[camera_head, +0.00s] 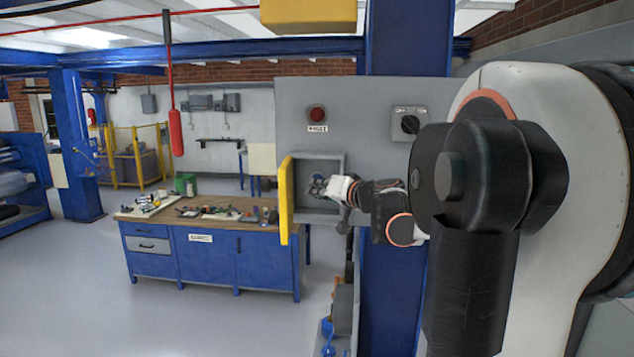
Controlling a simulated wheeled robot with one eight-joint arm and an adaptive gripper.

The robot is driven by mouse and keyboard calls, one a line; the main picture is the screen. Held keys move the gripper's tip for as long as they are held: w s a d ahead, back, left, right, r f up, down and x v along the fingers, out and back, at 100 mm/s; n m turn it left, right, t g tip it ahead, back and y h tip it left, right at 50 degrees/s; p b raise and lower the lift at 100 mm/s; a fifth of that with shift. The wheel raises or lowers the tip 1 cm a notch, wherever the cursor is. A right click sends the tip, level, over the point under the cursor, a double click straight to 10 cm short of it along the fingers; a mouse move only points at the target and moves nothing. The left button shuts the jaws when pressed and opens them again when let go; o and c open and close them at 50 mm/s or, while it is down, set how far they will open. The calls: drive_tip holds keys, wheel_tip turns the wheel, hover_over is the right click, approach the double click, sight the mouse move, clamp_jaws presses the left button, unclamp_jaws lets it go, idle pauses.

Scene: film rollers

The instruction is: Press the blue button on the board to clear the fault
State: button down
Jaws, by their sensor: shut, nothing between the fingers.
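A grey control board (366,95) is mounted on a blue column. Low on it is a recessed grey box (331,160) whose yellow door (285,200) stands open to the left. My arm reaches in from the right, and my gripper (318,184) is at the mouth of this box, shut and empty. I cannot make out a blue button; the gripper and wrist cover much of the box's inside. A red button (317,114) with a label under it sits above the box. A black rotary switch (410,124) is to its right.
A blue workbench (215,255) with tools on its wooden top stands behind and left of the board. A red pendant (175,133) hangs from above. A yellow block (308,14) is overhead. The grey floor (70,290) at left is clear.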

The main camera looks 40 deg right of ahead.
idle(0.3)
drive_tip(key=s+a, duration=0.3)
drive_tip(key=a, duration=0.1)
drive_tip(key=shift+s, duration=0.25)
drive_tip(key=shift+w+d, duration=0.1)
idle(0.7)
